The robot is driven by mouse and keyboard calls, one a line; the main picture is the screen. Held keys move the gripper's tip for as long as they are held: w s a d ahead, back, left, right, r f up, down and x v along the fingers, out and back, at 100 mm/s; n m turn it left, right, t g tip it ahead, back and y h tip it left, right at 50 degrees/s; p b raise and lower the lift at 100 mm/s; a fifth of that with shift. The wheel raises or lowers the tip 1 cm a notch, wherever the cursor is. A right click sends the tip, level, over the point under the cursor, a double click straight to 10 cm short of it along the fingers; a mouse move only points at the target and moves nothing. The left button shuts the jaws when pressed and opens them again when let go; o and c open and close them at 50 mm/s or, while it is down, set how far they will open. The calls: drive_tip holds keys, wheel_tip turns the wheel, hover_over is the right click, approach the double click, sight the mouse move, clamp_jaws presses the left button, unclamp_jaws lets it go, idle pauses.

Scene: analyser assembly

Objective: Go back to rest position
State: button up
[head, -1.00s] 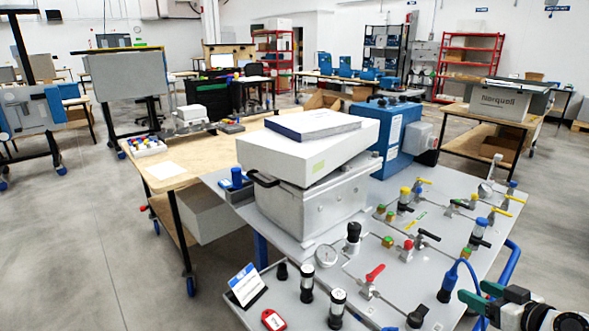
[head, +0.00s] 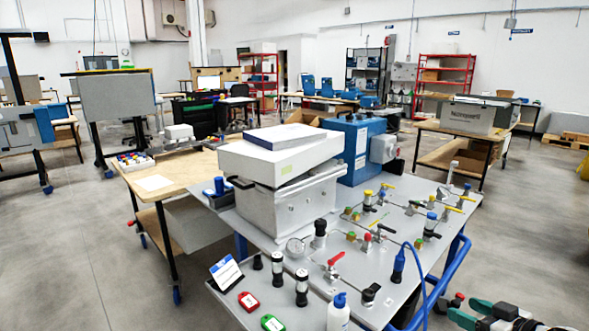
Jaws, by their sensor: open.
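My gripper (head: 462,309) shows at the lower right edge of the head view, with two green-tipped fingers apart and nothing visible between them. It is off the right front side of the grey panel table (head: 285,235), near the blue tube rail (head: 448,275). The rest of my arm is cut off by the picture edge.
A wooden table (head: 190,165) stands behind left.

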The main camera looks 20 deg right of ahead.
drive_tip(key=s+a+f+g+y, duration=0.1)
drive_tip(key=s+a+f+g, duration=0.2)
drive_tip(key=a+f, duration=0.5)
drive_tip(key=s+a+f+g+y, duration=0.2)
drive_tip(key=s+a+f+g, duration=0.25)
drive_tip(key=a, duration=0.75)
drive_tip(key=s+a+f+g+h, duration=0.2)
drive_tip(key=s+a+g, duration=0.3)
drive_tip(key=s, duration=0.8)
drive_tip(key=a+f, duration=0.1)
drive_tip(key=a, duration=0.1)
drive_tip(key=shift+s+a+p, duration=0.25)
drive_tip(key=shift+a+p, duration=0.15)
